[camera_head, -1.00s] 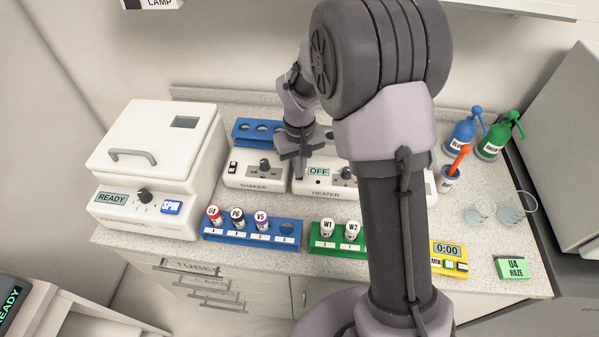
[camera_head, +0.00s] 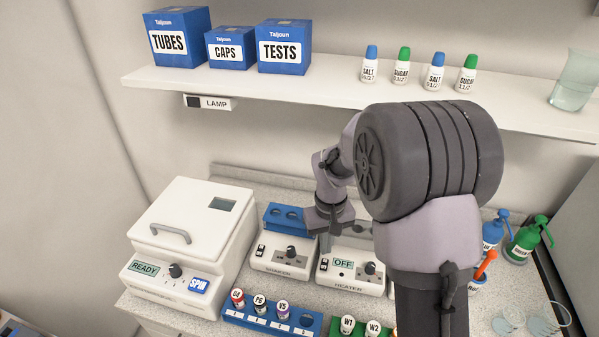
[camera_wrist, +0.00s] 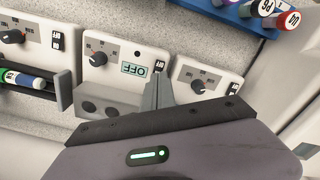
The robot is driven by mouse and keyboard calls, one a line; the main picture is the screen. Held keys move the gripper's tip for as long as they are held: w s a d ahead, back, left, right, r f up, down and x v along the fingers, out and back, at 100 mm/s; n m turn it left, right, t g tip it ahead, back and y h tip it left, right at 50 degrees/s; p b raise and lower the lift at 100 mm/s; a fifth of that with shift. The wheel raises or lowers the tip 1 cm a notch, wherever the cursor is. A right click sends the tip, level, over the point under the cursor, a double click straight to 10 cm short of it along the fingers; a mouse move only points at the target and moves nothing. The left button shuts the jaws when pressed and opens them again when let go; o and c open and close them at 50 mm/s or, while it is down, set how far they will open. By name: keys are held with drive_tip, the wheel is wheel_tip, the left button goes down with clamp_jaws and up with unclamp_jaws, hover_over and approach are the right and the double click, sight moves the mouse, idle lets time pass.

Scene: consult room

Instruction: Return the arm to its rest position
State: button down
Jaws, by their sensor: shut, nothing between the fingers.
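My gripper (camera_head: 326,242) hangs from my bent arm over the bench, fingers pointing down by the gap between the shaker (camera_head: 283,262) and the heater (camera_head: 345,274). Its fingers are together and hold nothing. In the wrist view the closed fingertips (camera_wrist: 158,90) show in front of the heater (camera_wrist: 125,65), whose display reads OFF. The pictures do not clearly show whether the fingers touch anything. My arm's large upper joint and column hide part of the bench to the right.
A white spinner (camera_head: 195,240) reading READY stands left. A blue tube rack (camera_head: 262,323) is at the front, and a blue rack (camera_head: 290,218) stands behind the shaker. A shelf (camera_head: 330,98) with boxes and bottles runs above. Wash bottles (camera_head: 525,240) and glass beakers (camera_head: 540,318) stand right.

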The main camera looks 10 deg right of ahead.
drive_tip(key=s+a+r+m+t+y+b, duration=0.1)
drive_tip(key=s+a+r+m+t+b, duration=0.15)
drive_tip(key=s+r+b, duration=0.75)
drive_tip(key=s+a+f+m+t+y+b, duration=0.1)
drive_tip(key=s+m+t, duration=0.2)
drive_tip(key=s, duration=1)
drive_tip(key=shift+a+f, duration=0.2)
drive_tip(key=shift+f, duration=0.1)
drive_tip(key=shift+s, duration=0.15)
